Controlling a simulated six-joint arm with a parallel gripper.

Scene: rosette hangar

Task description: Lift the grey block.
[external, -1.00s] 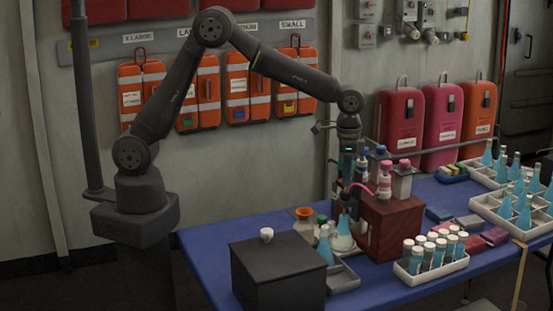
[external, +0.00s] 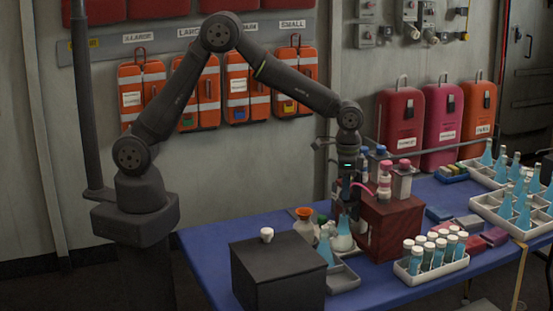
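A small flat grey block (external: 468,222) lies on the blue table, right of the dark red box. A blue block (external: 438,213) lies behind it and red blocks (external: 494,236) lie in front of it. My gripper (external: 346,205) points down at the left side of the dark red box, over a flask with blue liquid (external: 343,225). It is well to the left of the grey block. Its fingers are small and dark here, so I cannot tell whether they are open or touching the flask.
The dark red box (external: 392,228) with bottles on top stands between my gripper and the grey block. A white rack of capped vials (external: 432,268) is in front. A black box (external: 278,275) stands front left. Flask trays (external: 510,228) fill the right end.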

